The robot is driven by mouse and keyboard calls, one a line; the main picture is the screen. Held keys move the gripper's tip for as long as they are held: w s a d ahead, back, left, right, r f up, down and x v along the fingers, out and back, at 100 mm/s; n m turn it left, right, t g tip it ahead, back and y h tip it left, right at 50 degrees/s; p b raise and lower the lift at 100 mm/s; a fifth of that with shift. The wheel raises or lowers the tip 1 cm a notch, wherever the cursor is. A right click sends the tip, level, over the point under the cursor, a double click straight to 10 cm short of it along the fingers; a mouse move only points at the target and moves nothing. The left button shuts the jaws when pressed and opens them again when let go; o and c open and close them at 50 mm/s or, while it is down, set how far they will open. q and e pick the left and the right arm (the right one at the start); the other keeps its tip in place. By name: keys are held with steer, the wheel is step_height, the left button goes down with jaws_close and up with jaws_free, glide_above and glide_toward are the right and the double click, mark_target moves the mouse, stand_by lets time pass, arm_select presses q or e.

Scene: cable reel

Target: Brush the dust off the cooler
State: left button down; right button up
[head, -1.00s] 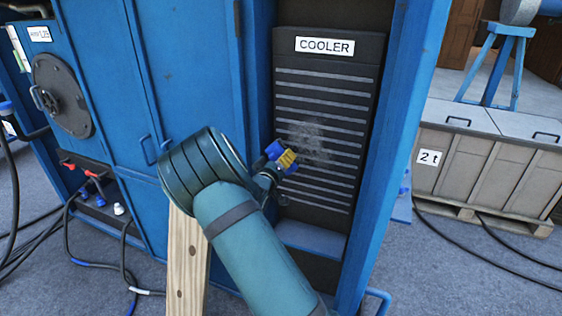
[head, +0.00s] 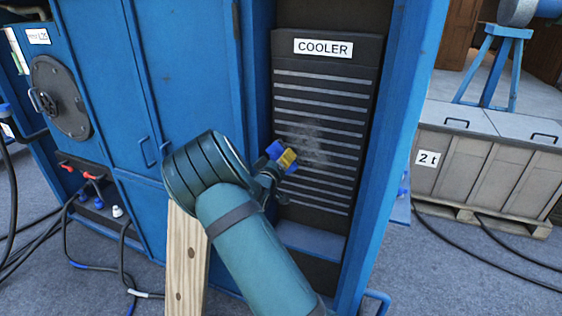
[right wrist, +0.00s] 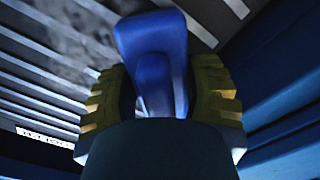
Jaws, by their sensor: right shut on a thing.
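The cooler (head: 323,72) is a dark upright panel with pale horizontal slats, set in a blue cabinet under a "COOLER" label. A grey dust patch (head: 316,143) lies on its middle slats. It also shows as a mottled patch in the right wrist view (right wrist: 72,30). My right gripper (head: 285,158) is in front of the cooler's left side, just left of the dust. Its yellow ridged pads are shut on a blue brush (right wrist: 152,60), whose handle fills the middle of the right wrist view. The bristles cannot be made out, nor whether they touch the slats. My left gripper is not in view.
The blue cabinet's right post (head: 393,150) borders the cooler, and a blue ledge (head: 312,240) lies below it. A wooden plank (head: 185,262) stands beside my arm. Black cables (head: 480,225) lie on the floor. A crate marked "2 t" (head: 480,170) stands at right.

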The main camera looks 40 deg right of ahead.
steer(key=shift+w+d, duration=0.2)
steer(key=shift+d, duration=0.2)
steer(key=shift+s, duration=0.1)
